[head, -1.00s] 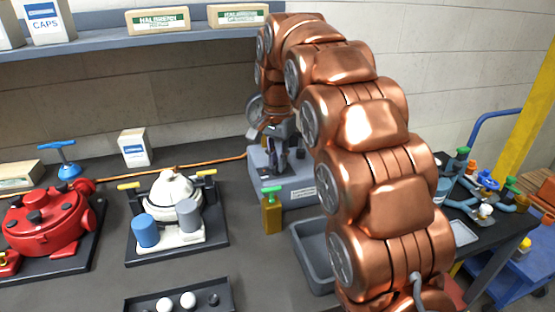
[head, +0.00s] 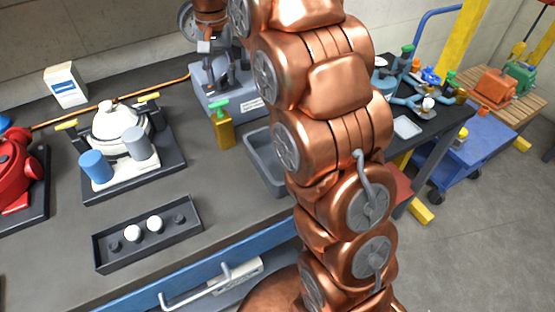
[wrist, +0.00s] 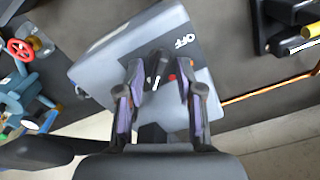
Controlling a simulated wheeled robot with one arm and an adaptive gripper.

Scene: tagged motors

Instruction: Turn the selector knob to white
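The selector knob (wrist: 157,68) is a dark handle on the grey box's face in the wrist view, with a pale line along it. A white "OFF" label (wrist: 184,41) and a small red mark (wrist: 172,77) are near it. In the head view my gripper (head: 212,70) is over the grey box (head: 240,100), and the knob is too small to tell.
A yellow bottle with a green top (head: 222,130) stands just in front of the box. A grey bin (head: 262,165) is right of it. A white pump-like unit (head: 120,125) stands left, and a dark tray (head: 150,250) lies near the front edge. An orange cable (head: 90,108) runs behind.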

